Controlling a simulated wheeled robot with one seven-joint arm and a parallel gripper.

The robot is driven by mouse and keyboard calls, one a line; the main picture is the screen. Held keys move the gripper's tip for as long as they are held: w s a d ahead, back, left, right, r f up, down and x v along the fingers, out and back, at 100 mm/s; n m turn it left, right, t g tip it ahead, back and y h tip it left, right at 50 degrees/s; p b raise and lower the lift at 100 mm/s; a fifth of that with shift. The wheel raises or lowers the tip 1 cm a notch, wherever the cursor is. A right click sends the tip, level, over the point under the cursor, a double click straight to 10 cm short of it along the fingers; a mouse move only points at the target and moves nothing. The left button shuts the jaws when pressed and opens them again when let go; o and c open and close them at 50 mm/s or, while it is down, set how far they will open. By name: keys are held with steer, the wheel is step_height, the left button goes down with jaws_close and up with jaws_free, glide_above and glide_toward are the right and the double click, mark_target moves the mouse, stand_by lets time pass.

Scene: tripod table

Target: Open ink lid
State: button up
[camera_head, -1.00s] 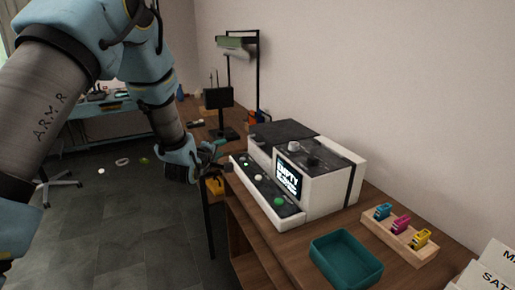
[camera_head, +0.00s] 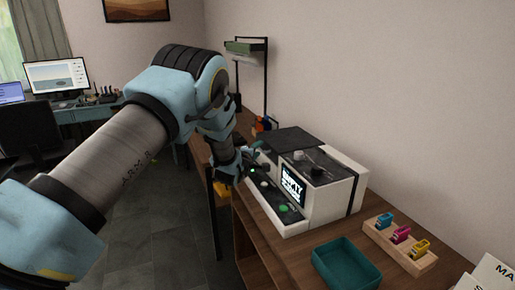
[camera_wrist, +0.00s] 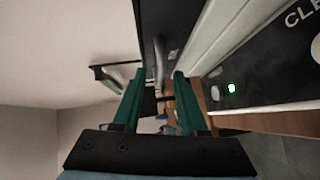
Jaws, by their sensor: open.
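The white printer-like machine (camera_head: 330,203) stands on the wooden table, with a lit screen (camera_head: 292,185) whose text begins "EMPTY". Its top has a dark flat panel (camera_head: 288,140) and a second dark panel with small grey parts (camera_head: 318,165); I cannot tell which is the ink lid. My gripper (camera_head: 252,152) is at the machine's left edge, near the front button strip. In the wrist view my gripper (camera_wrist: 159,75) has its green fingers apart and empty. A grey handle-like part (camera_wrist: 158,62) on a black surface (camera_wrist: 153,25) appears beyond and between the fingertips.
A teal tray (camera_head: 346,264) and a wooden rack (camera_head: 400,247) with blue, magenta and yellow cartridges stand at the front right. A black stand (camera_head: 265,75) rises behind the machine. A desk with a monitor (camera_head: 57,77) is far left.

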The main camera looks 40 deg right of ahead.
steer(key=shift+w+d, duration=0.1)
steer(key=shift+d, duration=0.1)
jaws_close()
stand_by(1.4)
